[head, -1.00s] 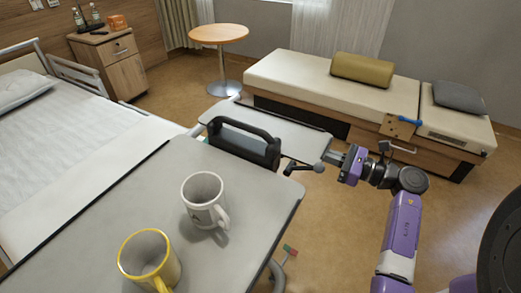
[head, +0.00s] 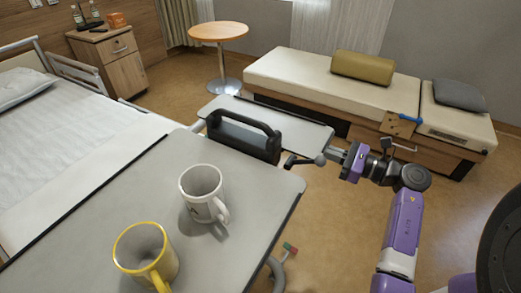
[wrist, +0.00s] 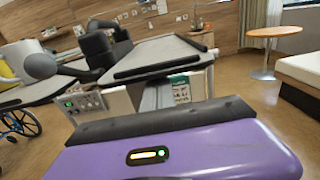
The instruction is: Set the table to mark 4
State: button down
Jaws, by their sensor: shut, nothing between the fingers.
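The grey tabletop (head: 110,205) fills the lower left of the head view. A black frame with a handle (head: 240,135) stands at its far right edge. A dark lever with a round knob (head: 319,160) sticks out to the right beside it. The wrist view shows a dark round knob (wrist: 38,66) on an arm at the left. My gripper (head: 332,155) is shut and empty, close by the lever's knob. I cannot tell whether they touch. My gripper's purple body fills the bottom of the wrist view. No scale or numbered mark is readable.
A white mug (head: 201,190) and a yellow-rimmed mug (head: 146,258) stand on the tabletop. A bed (head: 65,135) lies to the left. A cream bench (head: 330,85) and a round table (head: 218,31) stand behind. The floor right of the tabletop is mostly clear.

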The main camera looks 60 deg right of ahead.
jog(key=s+b, duration=0.2)
jog(key=s, duration=0.6)
jog(key=shift+s+d, duration=0.35)
jog(key=shift+s, duration=0.05)
dwell(0.5)
